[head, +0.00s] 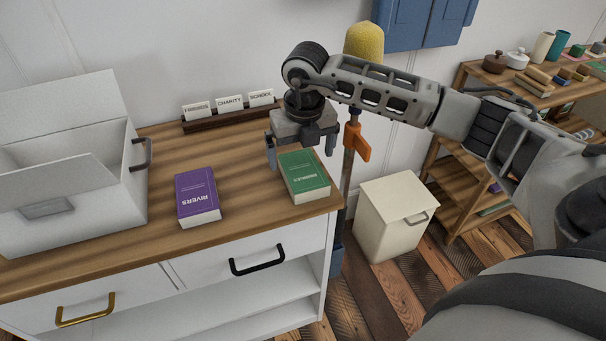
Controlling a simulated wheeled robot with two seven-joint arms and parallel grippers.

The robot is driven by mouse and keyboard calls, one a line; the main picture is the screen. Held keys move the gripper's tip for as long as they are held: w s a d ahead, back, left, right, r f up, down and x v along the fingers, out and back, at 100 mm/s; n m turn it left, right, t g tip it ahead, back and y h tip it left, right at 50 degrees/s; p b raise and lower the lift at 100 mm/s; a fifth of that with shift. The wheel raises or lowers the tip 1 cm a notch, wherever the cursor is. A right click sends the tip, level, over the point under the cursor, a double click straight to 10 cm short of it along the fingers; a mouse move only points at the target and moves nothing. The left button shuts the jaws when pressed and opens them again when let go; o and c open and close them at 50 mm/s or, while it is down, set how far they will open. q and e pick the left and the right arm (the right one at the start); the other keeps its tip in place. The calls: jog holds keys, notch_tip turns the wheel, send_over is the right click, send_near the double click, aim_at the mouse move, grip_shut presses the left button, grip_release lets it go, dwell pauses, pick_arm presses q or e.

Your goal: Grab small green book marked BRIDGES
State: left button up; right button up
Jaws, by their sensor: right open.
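The small green book (305,176) lies flat near the right end of the wooden cabinet top. The lettering on its cover is too small to read surely. My right gripper (300,152) is open just above the book's far end, with one finger on each side of it in the picture. I cannot tell whether the fingers touch the book. My left gripper is not in view.
A purple book marked RIVERS (198,196) lies left of the green one. A white open box (125,190) stands at the left. A card holder (232,117) with labels CHARITY and SCHOOL stands behind. A cream bin (393,220) and a wooden shelf (455,178) stand to the right.

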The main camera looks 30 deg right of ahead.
aim_at(303, 169)
jog(key=f, duration=0.5)
jog(key=shift+w+d, duration=0.3)
jog(key=shift+d, duration=0.05)
jog(key=c, duration=1.2)
jog(key=shift+o, duration=0.2)
jog(key=shift+r, duration=0.1)
